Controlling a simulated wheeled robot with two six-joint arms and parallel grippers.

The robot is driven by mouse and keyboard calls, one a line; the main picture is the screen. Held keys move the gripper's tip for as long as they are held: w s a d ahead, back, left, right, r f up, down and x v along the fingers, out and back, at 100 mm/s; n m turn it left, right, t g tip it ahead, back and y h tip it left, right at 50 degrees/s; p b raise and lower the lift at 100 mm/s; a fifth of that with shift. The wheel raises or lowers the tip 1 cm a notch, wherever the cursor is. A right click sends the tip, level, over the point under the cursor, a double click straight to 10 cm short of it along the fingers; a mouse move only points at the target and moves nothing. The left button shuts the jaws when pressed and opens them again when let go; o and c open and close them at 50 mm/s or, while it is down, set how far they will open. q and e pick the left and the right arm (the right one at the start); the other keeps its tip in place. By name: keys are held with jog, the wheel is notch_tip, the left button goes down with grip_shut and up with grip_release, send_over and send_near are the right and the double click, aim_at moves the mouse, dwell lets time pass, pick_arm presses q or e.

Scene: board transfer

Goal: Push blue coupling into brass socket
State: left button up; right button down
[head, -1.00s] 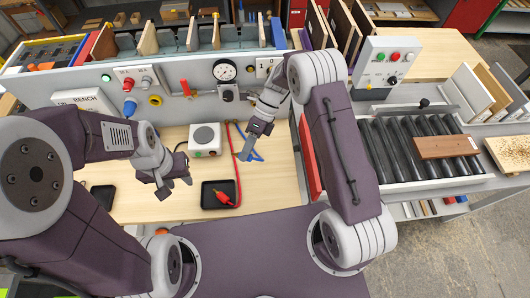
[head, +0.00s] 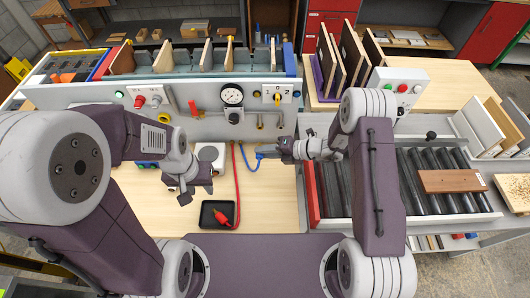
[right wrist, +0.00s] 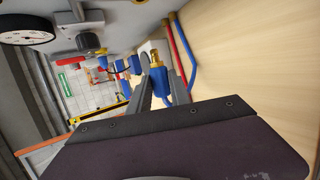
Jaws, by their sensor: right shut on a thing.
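My right gripper (head: 268,153) is shut on the blue coupling (right wrist: 161,84) above the bench. In the right wrist view the coupling sits between the two fingers, its brass tip (right wrist: 155,60) pointing away from the wrist. In the head view the coupling (head: 262,154) is small, with the blue hose beside it. Two small brass fittings, one the likely brass socket (head: 260,122), are on the grey panel behind; which is the socket I cannot tell. The coupling is apart from both. My left gripper (head: 195,189) is open and empty over the bench.
A black tray (head: 203,221) with a red coupling (head: 222,218) lies in front, its red hose (head: 237,175) running to the panel. A white box (head: 211,153) stands near the left gripper. The panel carries a gauge (head: 232,95) and a red lever (head: 193,108). Rollers (head: 435,204) are at right.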

jog(key=w+h+p, duration=0.1)
jog(key=w, duration=0.1)
jog(key=w+h+p, duration=0.1)
jog(key=w+p, duration=0.1)
jog(key=w, duration=0.1)
jog(key=shift+w+r, duration=0.2)
jog(key=shift+w, duration=0.05)
dwell(0.3)
dwell(1.4)
jog(key=shift+w, duration=1.5)
jog(key=c, duration=1.1)
grip_release()
jog(key=shift+r, duration=0.1)
